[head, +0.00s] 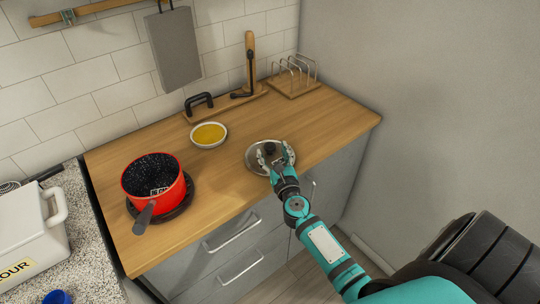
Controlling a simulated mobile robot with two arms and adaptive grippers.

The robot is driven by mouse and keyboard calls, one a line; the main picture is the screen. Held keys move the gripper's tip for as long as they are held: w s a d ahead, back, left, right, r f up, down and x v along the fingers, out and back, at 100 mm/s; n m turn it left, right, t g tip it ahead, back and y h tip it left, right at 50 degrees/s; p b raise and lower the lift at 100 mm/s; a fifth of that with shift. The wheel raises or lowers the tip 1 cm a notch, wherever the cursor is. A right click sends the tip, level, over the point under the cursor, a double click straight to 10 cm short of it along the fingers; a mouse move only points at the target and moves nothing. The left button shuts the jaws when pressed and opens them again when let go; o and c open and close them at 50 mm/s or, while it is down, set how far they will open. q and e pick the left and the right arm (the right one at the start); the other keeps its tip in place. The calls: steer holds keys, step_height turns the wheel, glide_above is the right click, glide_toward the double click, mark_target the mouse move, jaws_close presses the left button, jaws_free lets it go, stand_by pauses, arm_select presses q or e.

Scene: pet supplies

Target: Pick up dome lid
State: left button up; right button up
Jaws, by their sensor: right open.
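The dome lid (256,164) is a round silver metal lid with a dark knob on top. It lies on the wooden counter near its front edge, right of the middle. My right gripper (273,151) is open at the lid's knob, with its fingers around or just above it. Whether the fingers touch the knob cannot be told. The gripper and wrist cover the right part of the lid. My left gripper is not in view.
A red pot (155,186) sits on a dark round trivet at the counter's left. A white bowl (209,135) of yellow content stands behind the lid. A rack (292,78) is at the back right. A white flour container (25,225) is at far left. The counter's right end is clear.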

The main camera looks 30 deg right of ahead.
mark_target(271, 151)
steer(key=x, duration=0.3)
steer(key=shift+w+d+f, duration=0.1)
steer(key=shift+w+f, duration=0.1)
steer(key=shift+w, duration=0.05)
steer(key=shift+s+r, duration=0.1)
steer(key=shift+c, duration=1.1)
jaws_close()
